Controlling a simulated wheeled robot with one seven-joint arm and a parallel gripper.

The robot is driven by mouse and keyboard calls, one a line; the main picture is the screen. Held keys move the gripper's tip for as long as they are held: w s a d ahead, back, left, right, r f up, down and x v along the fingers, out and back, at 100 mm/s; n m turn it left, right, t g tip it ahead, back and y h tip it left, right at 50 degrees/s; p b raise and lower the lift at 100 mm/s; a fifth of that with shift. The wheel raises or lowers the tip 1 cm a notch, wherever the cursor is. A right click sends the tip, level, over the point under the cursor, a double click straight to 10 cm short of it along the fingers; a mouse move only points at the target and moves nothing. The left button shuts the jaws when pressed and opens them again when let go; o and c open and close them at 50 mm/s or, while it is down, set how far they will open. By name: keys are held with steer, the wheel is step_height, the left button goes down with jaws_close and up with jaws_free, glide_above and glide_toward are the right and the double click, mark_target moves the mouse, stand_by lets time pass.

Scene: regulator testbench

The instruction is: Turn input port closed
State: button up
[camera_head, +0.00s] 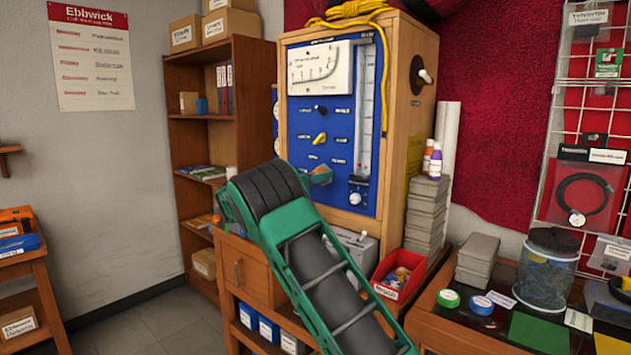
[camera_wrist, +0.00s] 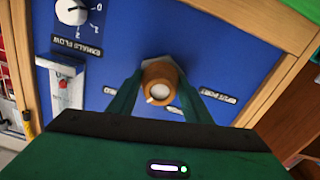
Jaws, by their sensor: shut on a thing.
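The blue regulator panel (camera_head: 306,118) is set in a wooden cabinet, with a gauge, knobs and a tall flow tube. In the wrist view, a round orange-brown port knob (camera_wrist: 161,76) with a pale centre sits between the two green fingers of my gripper (camera_wrist: 160,90). The fingers are shut on its sides. A small white mark shows on its lower left rim. A label to its right appears to read input port, but it is blurred. In the head view, my green arm covers the lower panel and my fingertips are mostly hidden.
A white exhale flow dial (camera_wrist: 72,12) is at the upper left of the wrist view. A red bin (camera_head: 398,276) and stacked grey boxes (camera_head: 427,212) stand right of my arm. A wooden shelf (camera_head: 203,130) stands left of the cabinet. Yellow rope (camera_head: 352,10) hangs over the cabinet.

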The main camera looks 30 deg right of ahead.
steer(key=shift+w+a+f+m, duration=0.15)
steer(key=shift+f+m, duration=0.1)
steer(key=shift+m, duration=0.25)
steer(key=shift+s+a+f+m, duration=0.1)
steer(key=shift+f+m, duration=0.15)
steer(key=shift+m, duration=0.25)
steer(key=o, duration=1)
steer(key=shift+w, duration=0.1)
steer(key=shift+r, duration=0.25)
steer(key=v, duration=1)
steer(key=shift+a, duration=0.3)
